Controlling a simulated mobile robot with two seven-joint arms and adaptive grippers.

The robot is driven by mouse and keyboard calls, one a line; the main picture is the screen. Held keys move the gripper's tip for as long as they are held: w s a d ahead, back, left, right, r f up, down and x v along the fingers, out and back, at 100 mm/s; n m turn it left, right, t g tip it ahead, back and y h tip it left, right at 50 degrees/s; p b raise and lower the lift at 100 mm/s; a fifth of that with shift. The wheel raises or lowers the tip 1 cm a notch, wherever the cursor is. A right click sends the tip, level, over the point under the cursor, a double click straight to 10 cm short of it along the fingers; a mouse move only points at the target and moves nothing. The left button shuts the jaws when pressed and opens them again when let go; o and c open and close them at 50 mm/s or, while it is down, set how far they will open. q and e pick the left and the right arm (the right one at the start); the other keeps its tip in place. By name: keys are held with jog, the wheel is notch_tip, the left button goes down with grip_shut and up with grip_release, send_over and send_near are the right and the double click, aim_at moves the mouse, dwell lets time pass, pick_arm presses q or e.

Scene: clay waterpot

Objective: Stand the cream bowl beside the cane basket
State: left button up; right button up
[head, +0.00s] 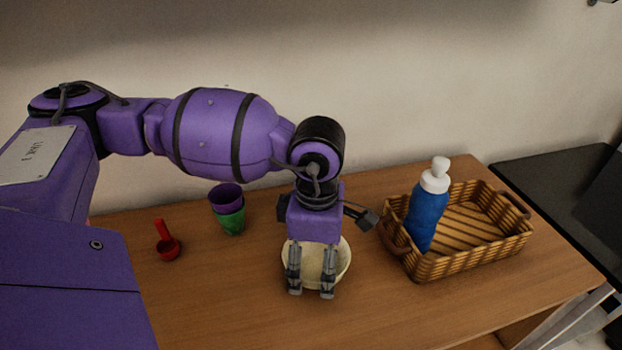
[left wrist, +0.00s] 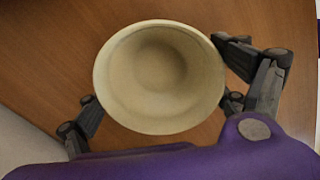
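The cream bowl (head: 341,262) stands upright on the wooden table below my left gripper. In the left wrist view the bowl (left wrist: 160,78) is seen from above, empty, with fingers on both sides of it. My left gripper (head: 312,290) is open over the bowl: two fingers hang down in front of it, and another sticks out to the right. Whether any finger touches the rim is unclear. The cane basket (head: 470,255) is to the right of the bowl, with a gap of bare table between. My right gripper is not in view.
A blue bottle with a white cap (head: 428,208) stands in the basket's left part. Stacked purple and green cups (head: 230,210) and a red scoop (head: 168,247) are left of the bowl. The table front (head: 390,315) is clear. A dark surface (head: 560,195) lies right of the table.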

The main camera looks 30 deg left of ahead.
aim_at(316, 269)
pick_arm(q)
jog(key=shift+o, duration=0.4)
jog(key=shift+r, duration=0.1)
jog(key=shift+r, duration=0.35)
notch_tip(316, 269, up, 12)
jog(key=shift+f+p, duration=0.15)
jog(key=shift+p, duration=0.15)
jog(key=shift+f, duration=0.1)
